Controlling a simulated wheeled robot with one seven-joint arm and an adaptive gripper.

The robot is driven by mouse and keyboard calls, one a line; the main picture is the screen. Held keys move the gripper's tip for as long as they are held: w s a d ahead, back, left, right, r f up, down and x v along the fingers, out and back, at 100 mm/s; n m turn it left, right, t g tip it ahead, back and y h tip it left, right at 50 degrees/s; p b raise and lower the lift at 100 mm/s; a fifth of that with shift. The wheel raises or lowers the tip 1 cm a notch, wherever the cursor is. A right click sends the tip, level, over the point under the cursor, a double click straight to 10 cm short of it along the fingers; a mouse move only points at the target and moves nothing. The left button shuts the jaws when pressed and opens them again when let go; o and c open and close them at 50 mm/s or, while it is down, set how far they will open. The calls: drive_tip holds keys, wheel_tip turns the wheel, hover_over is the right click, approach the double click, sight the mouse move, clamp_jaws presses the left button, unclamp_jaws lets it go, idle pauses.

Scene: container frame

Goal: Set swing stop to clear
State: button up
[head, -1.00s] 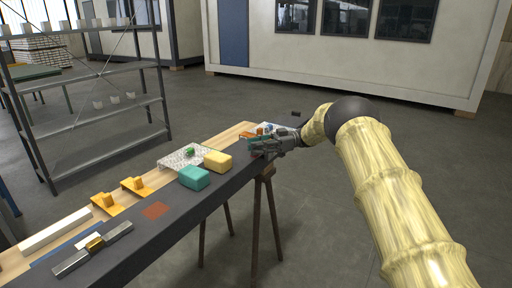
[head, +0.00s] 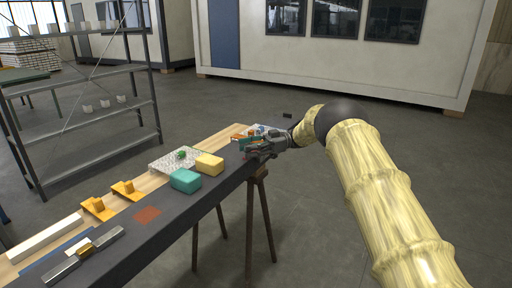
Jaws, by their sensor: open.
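My gripper (head: 250,147) is at the far end of the long dark bench (head: 150,238), just above or beside a small orange part (head: 238,137) and a blue-and-orange piece on a pale plate (head: 262,129). It is open; the gripper partly covers these parts, and I cannot tell whether it touches any of them. I cannot tell for sure which part is the swing stop. Two orange brackets (head: 98,208) (head: 126,190) sit on the wooden strip nearer to me. A metal bar with a brass-coloured middle block (head: 84,250) lies at the near end.
A teal block (head: 185,181) and a yellow block (head: 209,165) lie on the bench, beside a perforated plate (head: 172,161) with a green piece. A red-brown patch (head: 146,215) marks the bench top. Metal shelving (head: 90,114) stands left; the floor (head: 335,215) right of the bench is open.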

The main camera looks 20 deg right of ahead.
drive_tip(key=w+d, duration=0.1)
drive_tip(key=d, duration=1.1)
drive_tip(key=shift+w, duration=0.35)
